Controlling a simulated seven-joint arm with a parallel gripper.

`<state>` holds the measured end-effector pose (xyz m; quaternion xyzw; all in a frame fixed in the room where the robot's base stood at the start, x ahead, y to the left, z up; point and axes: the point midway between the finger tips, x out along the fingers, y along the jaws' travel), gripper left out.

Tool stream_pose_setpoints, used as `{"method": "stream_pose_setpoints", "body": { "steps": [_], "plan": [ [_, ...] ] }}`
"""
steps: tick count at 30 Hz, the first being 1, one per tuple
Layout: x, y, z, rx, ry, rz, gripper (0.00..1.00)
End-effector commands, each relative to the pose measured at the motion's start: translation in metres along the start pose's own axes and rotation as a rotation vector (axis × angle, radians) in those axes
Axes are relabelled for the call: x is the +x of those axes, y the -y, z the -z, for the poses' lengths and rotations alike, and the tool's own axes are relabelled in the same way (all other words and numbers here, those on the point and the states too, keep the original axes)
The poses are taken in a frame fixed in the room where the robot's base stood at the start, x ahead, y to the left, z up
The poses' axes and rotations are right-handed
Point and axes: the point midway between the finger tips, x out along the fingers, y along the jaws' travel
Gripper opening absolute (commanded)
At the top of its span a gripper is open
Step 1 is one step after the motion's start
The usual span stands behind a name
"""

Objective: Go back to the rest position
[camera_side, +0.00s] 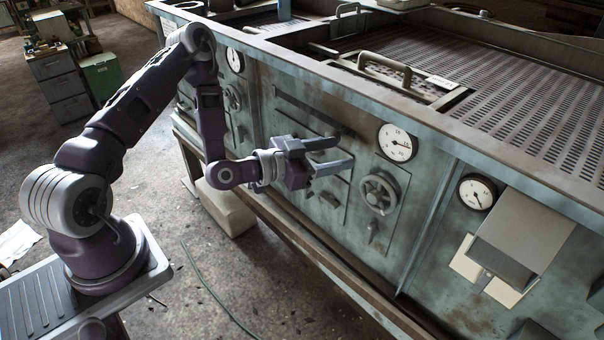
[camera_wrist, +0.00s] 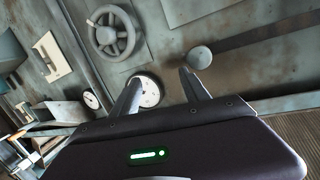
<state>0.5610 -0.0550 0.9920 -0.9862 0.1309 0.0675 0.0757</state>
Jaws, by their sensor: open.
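My gripper (camera_side: 342,154) is open and empty in the side view. Its two grey fingers point right, in front of the blue-grey machine panel (camera_side: 420,222). In the wrist view my gripper (camera_wrist: 162,84) shows its two fingers apart, with nothing between them but the panel and part of a white dial (camera_wrist: 149,92) behind. Whether the fingertips touch the panel cannot be told, but no object is held.
The panel carries a handwheel (camera_side: 378,193), a round gauge (camera_side: 397,143), another gauge (camera_side: 477,193) and a jutting metal box (camera_side: 520,237). A perforated top (camera_side: 520,95) with handles lies above. A ledge (camera_side: 330,262) runs below. Open floor lies in front.

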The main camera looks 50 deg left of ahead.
Motion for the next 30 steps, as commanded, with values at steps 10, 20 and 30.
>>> {"method": "stream_pose_setpoints", "body": {
  "steps": [10, 20, 30],
  "plan": [
    [-0.058, 0.0, 0.06, 0.263, 0.575, -0.077, 0.54],
    [-0.253, -0.023, 0.129, -0.115, 0.866, 0.164, 0.54],
    [-0.32, -0.053, 0.128, -0.281, 0.935, 0.152, 0.54]
  ]
}}
